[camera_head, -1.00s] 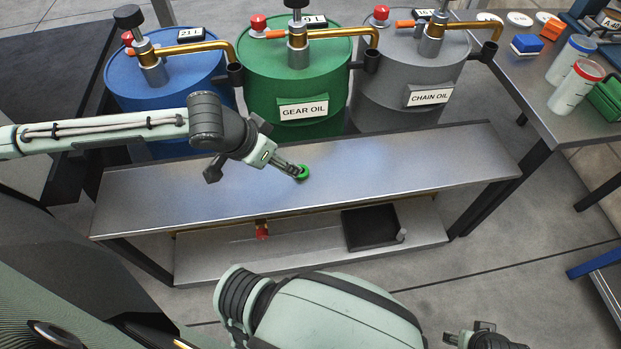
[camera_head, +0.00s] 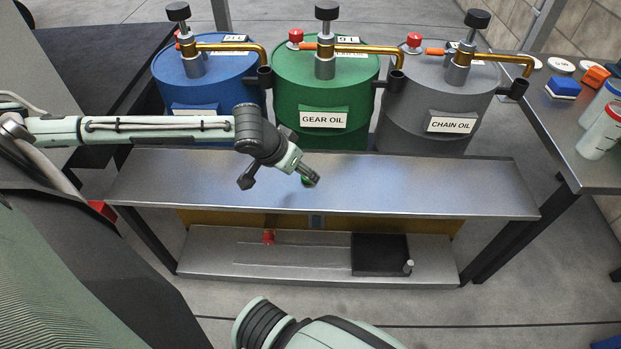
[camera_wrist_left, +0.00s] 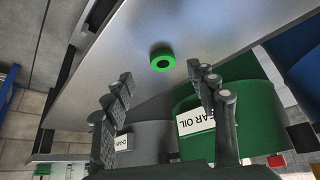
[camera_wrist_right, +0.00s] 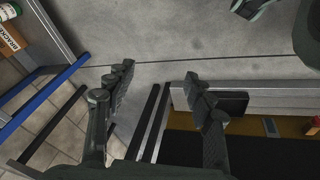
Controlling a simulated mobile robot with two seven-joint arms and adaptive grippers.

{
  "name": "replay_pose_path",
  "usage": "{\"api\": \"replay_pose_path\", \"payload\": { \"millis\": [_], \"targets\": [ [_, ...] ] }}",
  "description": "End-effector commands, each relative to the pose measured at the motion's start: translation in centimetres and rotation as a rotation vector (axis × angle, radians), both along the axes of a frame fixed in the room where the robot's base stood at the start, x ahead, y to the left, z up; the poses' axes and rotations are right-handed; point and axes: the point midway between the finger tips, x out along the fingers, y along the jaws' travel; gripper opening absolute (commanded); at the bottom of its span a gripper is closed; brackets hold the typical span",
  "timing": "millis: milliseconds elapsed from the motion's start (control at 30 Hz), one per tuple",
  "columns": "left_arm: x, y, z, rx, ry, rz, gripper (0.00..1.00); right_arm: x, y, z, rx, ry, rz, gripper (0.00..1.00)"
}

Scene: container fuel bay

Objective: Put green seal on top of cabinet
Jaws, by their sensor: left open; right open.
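The green seal (camera_wrist_left: 154,66), a small ring with a dark centre, lies on the metal bench top (camera_head: 430,185). In the head view it is mostly hidden behind my left gripper (camera_head: 311,178). In the left wrist view, the fingers of my left gripper (camera_wrist_left: 160,75) are spread, with the seal ahead of the gap between them and nothing held. My right gripper (camera_wrist_right: 160,78) is open and empty over the floor near the bench end. It is out of the head view. I cannot make out for sure which thing is the cabinet.
Blue (camera_head: 200,85), green (camera_head: 325,90) and grey (camera_head: 440,100) drums stand behind the bench. A black tray (camera_head: 380,255) and a red part (camera_head: 268,237) sit on the lower shelf. A side table (camera_head: 555,135) at right holds jars and small blocks. Much of the bench top is clear.

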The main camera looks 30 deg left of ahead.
Motion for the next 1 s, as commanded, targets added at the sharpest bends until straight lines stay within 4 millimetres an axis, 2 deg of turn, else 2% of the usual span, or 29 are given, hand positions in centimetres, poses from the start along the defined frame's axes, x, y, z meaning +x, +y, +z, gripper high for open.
{"api": "replay_pose_path", "payload": {
  "millis": [333, 633, 967, 1000],
  "targets": [
    [2.7, 0.2, -4.0, -0.002, -0.001, -0.001, 0.58, -0.4, 0.0, 1.3, -0.008, -0.005, -0.001, 0.54],
    [3.0, 0.3, -4.3, 0.000, -0.001, -0.001, 0.58, -0.4, -0.1, 2.1, -0.011, -0.011, -0.002, 0.54],
    [2.9, 0.3, -4.3, 0.000, -0.001, -0.001, 0.18, -0.4, -0.1, 1.9, -0.012, -0.009, -0.002, 0.54],
    [2.9, 0.3, -4.3, 0.000, -0.001, -0.001, 0.18, -0.4, -0.1, 1.9, -0.012, -0.009, -0.002, 0.54]
  ]
}}
